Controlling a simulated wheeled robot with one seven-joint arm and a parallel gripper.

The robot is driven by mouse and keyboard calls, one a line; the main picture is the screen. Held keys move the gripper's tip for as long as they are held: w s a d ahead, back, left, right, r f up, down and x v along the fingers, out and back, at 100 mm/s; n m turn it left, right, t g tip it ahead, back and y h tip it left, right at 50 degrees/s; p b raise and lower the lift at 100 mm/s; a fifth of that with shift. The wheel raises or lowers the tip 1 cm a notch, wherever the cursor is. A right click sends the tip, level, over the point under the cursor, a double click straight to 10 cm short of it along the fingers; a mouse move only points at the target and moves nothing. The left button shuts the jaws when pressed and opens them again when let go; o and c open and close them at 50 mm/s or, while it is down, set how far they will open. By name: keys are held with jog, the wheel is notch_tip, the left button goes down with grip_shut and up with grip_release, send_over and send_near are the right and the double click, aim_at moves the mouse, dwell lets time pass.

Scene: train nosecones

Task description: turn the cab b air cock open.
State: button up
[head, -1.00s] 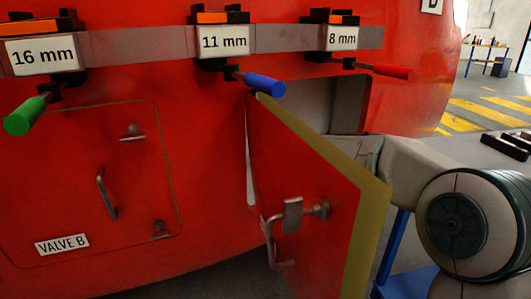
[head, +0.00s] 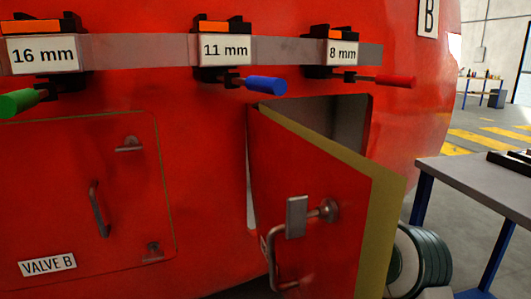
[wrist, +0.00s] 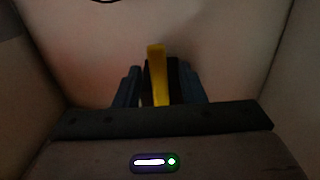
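In the wrist view a yellow handle (wrist: 157,75), which looks like the air cock's lever, stands upright between the fingers of my gripper (wrist: 160,88). The dark finger pads sit close against both its sides, so the gripper looks shut on it. The cock's body and the fingertips are hard to see in the dim light. A plate marked B (head: 428,15) is at the upper right of the red nosecone.
Pale compartment walls (wrist: 45,50) stand close around my gripper. A closed VALVE B hatch (head: 75,190) is at the left. Green, blue and red-handled tools (head: 265,84) hang on a rail above. A workbench (head: 475,180) stands at the right.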

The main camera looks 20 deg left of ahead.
jog(key=shift+x, duration=1.05)
grip_shut()
jog(key=shift+d, duration=0.1)
